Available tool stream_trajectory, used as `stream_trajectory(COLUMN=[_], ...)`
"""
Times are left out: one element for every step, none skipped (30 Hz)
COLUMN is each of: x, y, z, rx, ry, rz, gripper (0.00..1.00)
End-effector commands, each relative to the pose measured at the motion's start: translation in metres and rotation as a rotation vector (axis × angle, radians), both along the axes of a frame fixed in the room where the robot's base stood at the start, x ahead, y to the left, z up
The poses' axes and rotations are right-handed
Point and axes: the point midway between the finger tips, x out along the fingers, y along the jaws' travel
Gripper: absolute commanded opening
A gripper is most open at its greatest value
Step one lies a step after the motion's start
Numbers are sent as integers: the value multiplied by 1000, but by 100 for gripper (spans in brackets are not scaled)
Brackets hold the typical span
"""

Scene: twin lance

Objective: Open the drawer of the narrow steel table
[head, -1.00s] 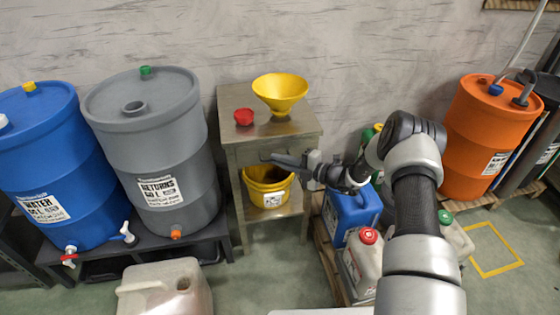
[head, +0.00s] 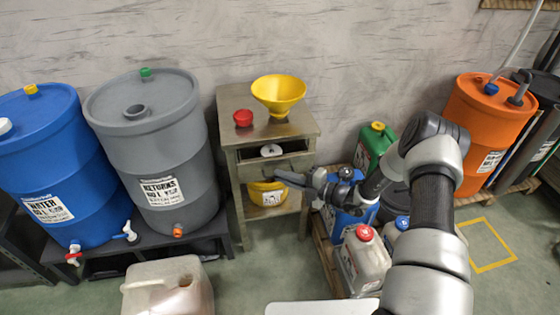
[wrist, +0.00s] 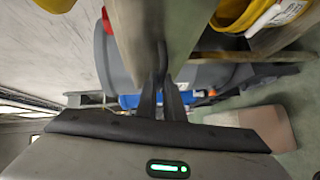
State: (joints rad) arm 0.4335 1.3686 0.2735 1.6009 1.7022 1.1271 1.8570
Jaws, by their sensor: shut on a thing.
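The narrow steel table (head: 226,106) stands against the wall in the middle of the head view. Its drawer (head: 258,170) is pulled partly out towards me, and a white round item (head: 271,150) shows inside it. My gripper (head: 281,175) is shut at the drawer's front, on its handle; the handle itself is mostly hidden by the fingers. In the wrist view my gripper (wrist: 163,85) has its fingers together against the drawer front (wrist: 150,25), which fills the top middle.
A yellow funnel (head: 279,92) and a red cap (head: 243,118) sit on the tabletop. A yellow bucket (head: 257,196) stands on the lower shelf. Grey (head: 160,140) and blue (head: 50,150) drums stand left; jerrycans (head: 362,262) stand right. A pale jerrycan (head: 165,288) is in front.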

Motion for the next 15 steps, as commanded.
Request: stream_trajectory(x=[-15,-23,-34,-42,-50,-60,-68,-76,-85,-92,-99,-107,-113,-119,-126], y=[-5,-7,-9,-10,-12,-14,-16,-17,-19,-20,-21,-23,-25,-26,-27], z=[6,5,5,5,5,5,5,4,4,4,4,3,3,3,2], rx=[3,3,4,5,4,4,4,4,4,4,3,2,3,3,2], ry=[6,6,6,7,5,5,5,5,5,4,3,3,3,3,3], rz=[-5,-5,-6,-5,-6,-5,-5,-5,-6,-6,-5,-5,-5,-5,-6], gripper=[0,0,0,0,0,0,0,0,0,0,0,0,0,0,0])
